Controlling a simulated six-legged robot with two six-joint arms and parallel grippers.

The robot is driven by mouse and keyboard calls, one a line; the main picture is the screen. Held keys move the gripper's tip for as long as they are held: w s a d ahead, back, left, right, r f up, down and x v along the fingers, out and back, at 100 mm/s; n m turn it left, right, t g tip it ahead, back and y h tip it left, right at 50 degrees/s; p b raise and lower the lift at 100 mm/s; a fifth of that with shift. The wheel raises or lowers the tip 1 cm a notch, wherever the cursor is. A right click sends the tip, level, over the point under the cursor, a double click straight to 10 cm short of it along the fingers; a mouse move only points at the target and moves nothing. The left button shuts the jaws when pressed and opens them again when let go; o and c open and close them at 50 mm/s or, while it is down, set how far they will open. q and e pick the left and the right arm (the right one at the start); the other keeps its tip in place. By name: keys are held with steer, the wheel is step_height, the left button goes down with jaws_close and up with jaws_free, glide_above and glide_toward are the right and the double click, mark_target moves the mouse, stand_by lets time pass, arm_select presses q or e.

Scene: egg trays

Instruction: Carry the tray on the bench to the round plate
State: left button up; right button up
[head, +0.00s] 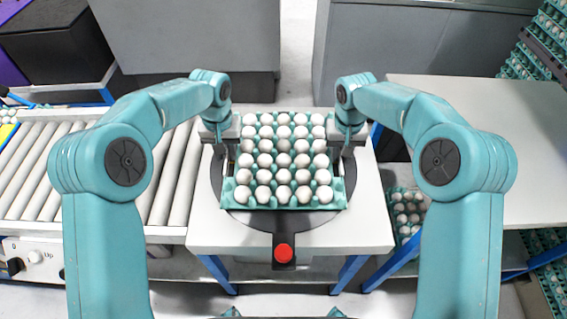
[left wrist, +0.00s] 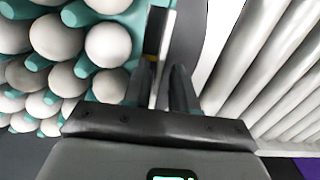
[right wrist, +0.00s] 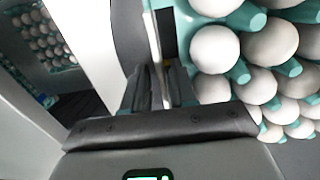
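A teal egg tray (head: 338,190) full of white eggs is over the round dark grey plate (head: 240,218) on the bench. I cannot tell whether it touches the plate. My left gripper (head: 226,150) is at its left side and my right gripper (head: 349,148) at its right side. In the left wrist view the fingers (left wrist: 162,85) stand close together around a thin upright strip at the tray's side. In the right wrist view the fingers (right wrist: 155,88) are likewise close about such a strip. The eggs hide part of the plate.
A roller conveyor (head: 60,150) runs up to the left of the plate's bench (head: 350,225). A red button (head: 283,253) sits at the bench's front. A clear white bench (head: 470,110) stands at the right. Another egg tray (head: 396,236) lies lower, between the benches.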

arm_select(q)
steer(key=shift+d+r, duration=0.15)
arm_select(e)
steer(key=shift+w+a+r, duration=0.1)
steer(key=shift+a+r, duration=0.05)
steer(key=shift+r, duration=0.05)
